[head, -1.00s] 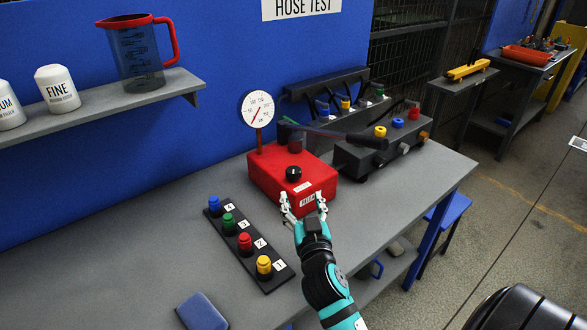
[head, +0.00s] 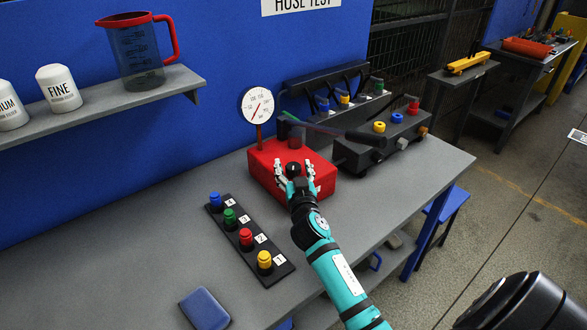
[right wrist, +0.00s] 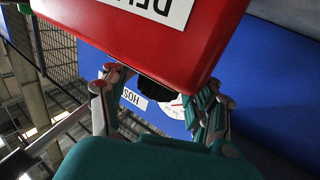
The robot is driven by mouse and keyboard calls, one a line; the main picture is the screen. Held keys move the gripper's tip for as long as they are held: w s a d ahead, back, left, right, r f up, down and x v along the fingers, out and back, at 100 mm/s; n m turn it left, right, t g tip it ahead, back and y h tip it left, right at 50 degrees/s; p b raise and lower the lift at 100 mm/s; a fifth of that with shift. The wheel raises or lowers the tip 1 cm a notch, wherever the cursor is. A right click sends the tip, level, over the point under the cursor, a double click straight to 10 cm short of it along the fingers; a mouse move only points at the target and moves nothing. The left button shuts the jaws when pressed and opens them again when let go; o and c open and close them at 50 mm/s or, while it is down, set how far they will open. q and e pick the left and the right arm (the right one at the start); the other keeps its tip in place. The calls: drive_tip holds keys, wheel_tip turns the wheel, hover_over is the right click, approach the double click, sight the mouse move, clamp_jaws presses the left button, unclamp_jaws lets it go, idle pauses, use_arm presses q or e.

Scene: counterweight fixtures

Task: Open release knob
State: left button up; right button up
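My right gripper (head: 294,174) is open, with one finger on each side of the knob. I cannot tell whether the fingers touch it. In the right wrist view the red box (right wrist: 165,35) fills the top, with its white label upside down. The open fingers (right wrist: 158,103) show below its edge, with part of the dark knob (right wrist: 155,93) between them. A white round gauge (head: 258,105) stands on a red stem at the box's back left. My left gripper is not in view.
A black strip with several coloured pegs (head: 247,238) lies left of my right arm. A dark fixture (head: 350,152) with coloured knobs stands right of the box. A blue pad (head: 204,309) lies at the front.

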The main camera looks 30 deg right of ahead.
drive_tip(key=c, duration=1.1)
drive_tip(key=n+y+p, duration=0.1)
drive_tip(key=y+p, duration=0.1)
drive_tip(key=n+t+y+p, duration=0.1)
drive_tip(key=shift+d+r+n+y+p, duration=0.15)
drive_tip(key=shift+r+n+y+p, duration=0.1)
drive_tip(key=shift+n+y+p, duration=0.1)
drive_tip(key=shift+c, duration=0.2)
drive_tip(key=shift+n+t+y+p, duration=0.3)
drive_tip(key=shift+n+y+p, duration=0.45)
drive_tip(key=shift+y, duration=0.5)
drive_tip(key=shift+f+n+y, duration=0.1)
drive_tip(key=shift+n+y, duration=0.3)
drive_tip(key=shift+y, duration=0.2)
drive_tip(key=shift+f+n+y, duration=0.15)
drive_tip(key=shift+n+y, duration=0.55)
drive_tip(key=shift+y, duration=0.4)
drive_tip(key=shift+n+y, duration=0.8)
drive_tip(key=shift+y, duration=0.6)
drive_tip(key=shift+g+y, duration=0.3)
drive_tip(key=shift+g, duration=0.1)
drive_tip(key=o, duration=1.2)
